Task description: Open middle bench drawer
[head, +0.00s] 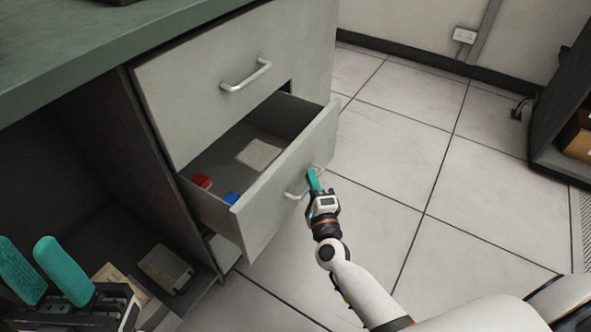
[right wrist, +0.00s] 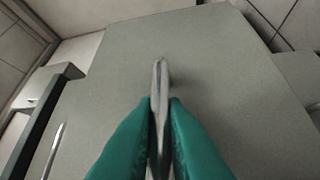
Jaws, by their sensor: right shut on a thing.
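The middle bench drawer (head: 284,178) is pulled out and its inside shows in the head view. It holds a red item (head: 202,182), a blue item (head: 231,198) and a pale flat stack (head: 259,154). My right gripper (head: 313,180) is at the drawer's front, shut on its metal handle (head: 294,194). In the right wrist view the handle (right wrist: 160,80) stands between the two green fingers. My left gripper (head: 42,270) is at the lower left of the head view, its green fingers apart with nothing seen between them.
The upper drawer (head: 225,85) is shut, above the open one. The dark bench top (head: 90,50) is at upper left. Tiled floor (head: 400,150) is clear to the right, up to a dark cabinet (head: 560,110).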

